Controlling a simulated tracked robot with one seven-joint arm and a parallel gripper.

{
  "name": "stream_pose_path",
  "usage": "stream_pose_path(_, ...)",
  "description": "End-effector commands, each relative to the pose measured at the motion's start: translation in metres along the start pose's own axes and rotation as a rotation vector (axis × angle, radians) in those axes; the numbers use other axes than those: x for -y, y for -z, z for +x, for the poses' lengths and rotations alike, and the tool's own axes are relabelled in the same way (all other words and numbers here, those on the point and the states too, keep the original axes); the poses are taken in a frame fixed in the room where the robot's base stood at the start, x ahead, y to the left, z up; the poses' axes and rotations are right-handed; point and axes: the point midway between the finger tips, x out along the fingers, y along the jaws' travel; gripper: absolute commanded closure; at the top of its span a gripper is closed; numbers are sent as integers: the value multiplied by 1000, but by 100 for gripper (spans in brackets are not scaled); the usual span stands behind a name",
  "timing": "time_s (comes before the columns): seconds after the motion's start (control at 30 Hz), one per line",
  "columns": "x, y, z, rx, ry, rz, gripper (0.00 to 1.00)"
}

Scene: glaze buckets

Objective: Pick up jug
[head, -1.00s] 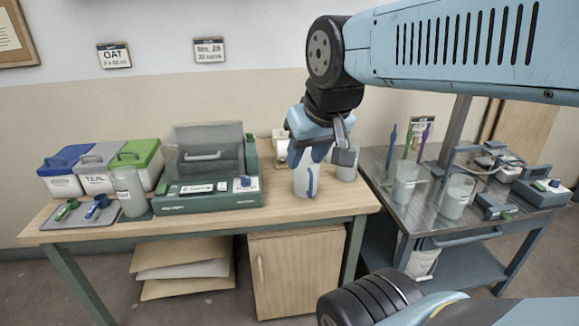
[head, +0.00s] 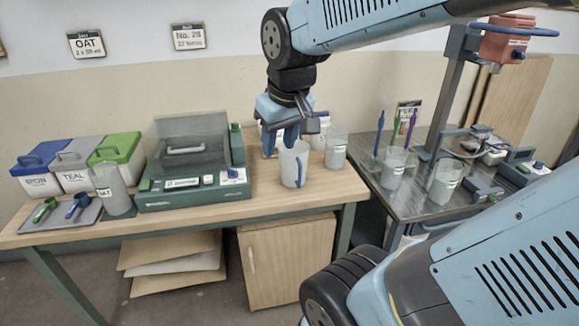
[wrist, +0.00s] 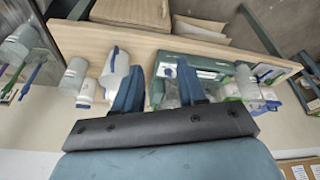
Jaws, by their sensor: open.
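The jug (head: 290,165) is a pale, see-through vessel with a blue handle on its right side. It stands upright on the wooden bench, right of the green machine. My gripper (head: 280,143) is open and empty, pointing down at the jug's upper left; its fingers partly overlap the jug's rim in the head view, and contact cannot be told. In the wrist view my gripper (wrist: 158,88) has its fingers spread apart. The jug (wrist: 116,68) shows there just left of the left finger, partly hidden by it, outside the gap.
A beaker (head: 336,152) stands close right of the jug. The green machine (head: 190,188) with a clear lid is close on the left. Lidded tubs (head: 68,176) stand further left. A metal cart (head: 412,196) with beakers stands right. Bare bench lies in front of the jug.

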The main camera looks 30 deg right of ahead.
Motion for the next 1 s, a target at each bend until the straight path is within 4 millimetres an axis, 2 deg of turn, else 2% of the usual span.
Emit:
stream_pose_path(0.03, -2, 6, 12, 41, 1, -25, 59)
stream_pose_path(0.4, -17, 36, 88, 293, -39, -216, 59)
stream_pose_path(1.0, -35, 56, 212, 708, -204, -568, 59)
